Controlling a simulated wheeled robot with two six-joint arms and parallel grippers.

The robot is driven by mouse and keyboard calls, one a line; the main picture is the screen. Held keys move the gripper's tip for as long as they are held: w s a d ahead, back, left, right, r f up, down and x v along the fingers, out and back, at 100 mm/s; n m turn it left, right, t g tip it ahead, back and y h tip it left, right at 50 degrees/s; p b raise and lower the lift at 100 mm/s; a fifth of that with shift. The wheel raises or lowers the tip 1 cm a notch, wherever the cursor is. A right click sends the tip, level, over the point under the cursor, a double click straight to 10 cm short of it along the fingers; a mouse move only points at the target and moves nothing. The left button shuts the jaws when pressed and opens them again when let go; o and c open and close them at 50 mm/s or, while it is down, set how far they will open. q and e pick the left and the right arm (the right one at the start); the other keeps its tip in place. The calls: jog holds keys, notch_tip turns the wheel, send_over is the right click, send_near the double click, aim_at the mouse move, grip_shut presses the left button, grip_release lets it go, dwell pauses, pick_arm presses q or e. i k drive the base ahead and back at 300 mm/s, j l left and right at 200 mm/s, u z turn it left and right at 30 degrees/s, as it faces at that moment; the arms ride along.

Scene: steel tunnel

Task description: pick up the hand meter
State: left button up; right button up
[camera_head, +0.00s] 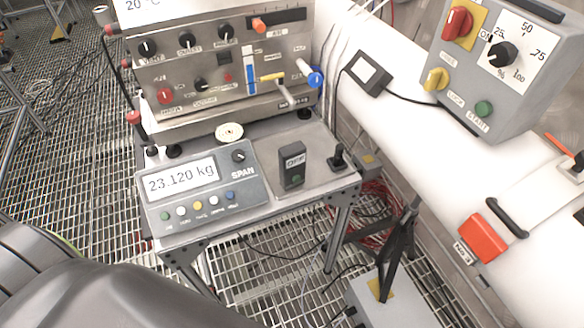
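The hand meter appears to be the small dark grey device (292,168) standing upright on the small metal table. It has a small display at its top and a green button low on its front. It stands between the scale readout box and a small black lever-like piece (338,158). Nothing is touching it from my side. Neither of my grippers shows in the head view.
The scale readout box (205,190) shows 23.120 kg on the table (310,186). A control panel (215,65) stands behind. A white pipe (400,130) carries a grey switch box (500,60) at right. Grating and cables lie below.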

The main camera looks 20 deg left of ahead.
aim_at(292, 158)
jog(key=i+u, duration=0.2)
jog(key=u, duration=0.2)
jog(key=i+u, duration=0.2)
jog(key=u, duration=0.2)
